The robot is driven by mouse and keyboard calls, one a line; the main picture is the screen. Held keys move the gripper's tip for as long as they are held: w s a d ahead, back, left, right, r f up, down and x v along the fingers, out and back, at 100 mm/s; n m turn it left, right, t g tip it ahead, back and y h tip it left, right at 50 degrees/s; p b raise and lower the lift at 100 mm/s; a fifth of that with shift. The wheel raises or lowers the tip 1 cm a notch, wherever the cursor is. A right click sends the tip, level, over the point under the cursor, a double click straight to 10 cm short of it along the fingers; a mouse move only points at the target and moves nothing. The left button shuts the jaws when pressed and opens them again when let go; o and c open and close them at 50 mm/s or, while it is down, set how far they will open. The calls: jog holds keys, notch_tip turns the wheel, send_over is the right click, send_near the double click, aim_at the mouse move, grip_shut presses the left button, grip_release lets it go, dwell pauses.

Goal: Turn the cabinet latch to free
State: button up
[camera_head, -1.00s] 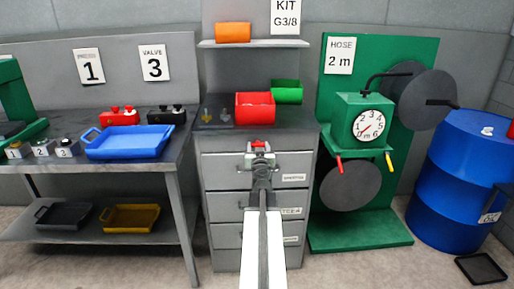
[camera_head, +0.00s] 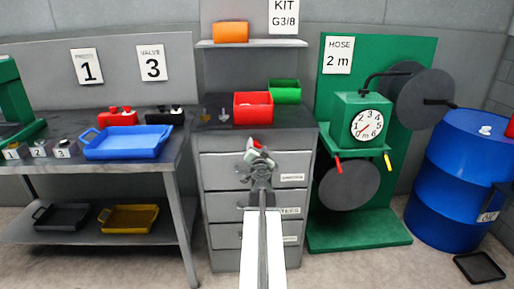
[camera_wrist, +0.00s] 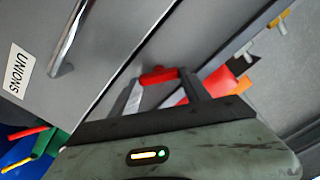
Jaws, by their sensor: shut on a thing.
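The grey cabinet (camera_head: 225,170) stands in the middle of the head view with its drawers closed. The red latch (camera_head: 256,144) is at the top of its front and looks tilted there. My gripper (camera_head: 258,153) is at the latch, its wrist rolled. In the wrist view my gripper (camera_wrist: 160,88) is shut on the red latch (camera_wrist: 158,75), whose bar shows between the two fingers. The fingers hide part of the latch, and its exact angle is hard to tell.
A red bin (camera_head: 253,108) and a green bin (camera_head: 284,92) stand on the cabinet top. A table with a blue tray (camera_head: 127,142) is to the left. A green hose stand (camera_head: 358,243) and a blue drum (camera_head: 455,190) are to the right.

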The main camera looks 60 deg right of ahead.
jog(key=m, duration=0.5)
jog(key=shift+f, duration=0.15)
jog(key=m, duration=0.6)
jog(key=shift+f, duration=0.1)
dwell(0.5)
jog(key=o, duration=1.4)
jog(key=shift+s, duration=0.1)
jog(key=shift+a, duration=0.1)
